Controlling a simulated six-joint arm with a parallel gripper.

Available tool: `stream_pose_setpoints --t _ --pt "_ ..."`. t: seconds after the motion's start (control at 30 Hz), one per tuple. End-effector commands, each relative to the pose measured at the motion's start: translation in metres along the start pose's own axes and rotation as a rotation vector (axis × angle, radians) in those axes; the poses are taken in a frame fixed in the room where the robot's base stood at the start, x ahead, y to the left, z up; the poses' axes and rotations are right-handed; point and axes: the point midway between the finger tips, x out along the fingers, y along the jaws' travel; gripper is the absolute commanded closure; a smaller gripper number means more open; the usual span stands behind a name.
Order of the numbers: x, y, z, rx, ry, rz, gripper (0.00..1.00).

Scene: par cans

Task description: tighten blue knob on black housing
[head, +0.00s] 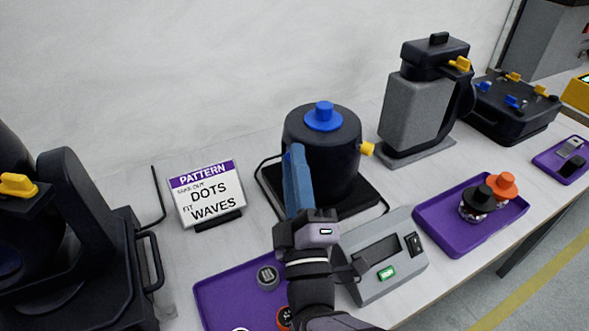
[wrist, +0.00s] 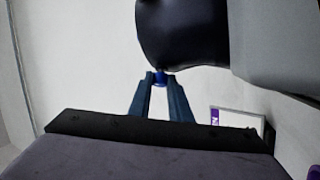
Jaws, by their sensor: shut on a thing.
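The black housing (head: 342,150) is a rounded pot on a dark base at mid table, with a blue cap (head: 323,117) on top and a yellow knob (head: 367,149) on its right. My gripper (head: 296,152) reaches up to its left front side. In the wrist view my gripper (wrist: 160,82) has its blue fingertips closed on a small blue knob (wrist: 160,76), which sits against the dark housing (wrist: 183,35). In the head view this side knob is hidden behind the fingers.
A grey meter box (head: 383,262) with a green button stands right of my wrist. Purple trays (head: 222,291) (head: 440,222) hold small parts and capped jars. A pattern sign (head: 205,192) stands left. A grey canister (head: 412,112) stands right; a dark machine (head: 80,225) fills the left.

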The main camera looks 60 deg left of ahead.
Motion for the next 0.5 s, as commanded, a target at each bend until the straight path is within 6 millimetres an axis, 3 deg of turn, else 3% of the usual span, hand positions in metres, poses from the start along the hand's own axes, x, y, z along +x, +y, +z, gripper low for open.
stream_pose_setpoints --t 0.23,0.27,0.33,0.5 --pt "-0.0004 -0.0009 -0.0001 0.000 0.000 -0.003 1.00" --pt "-0.0004 -0.0009 -0.0001 -0.001 0.000 -0.003 0.78" --pt "-0.0004 -0.0009 -0.0001 -0.001 0.000 -0.003 0.63" --pt "-0.0002 -0.0006 -0.0001 -0.001 0.000 -0.002 0.63"
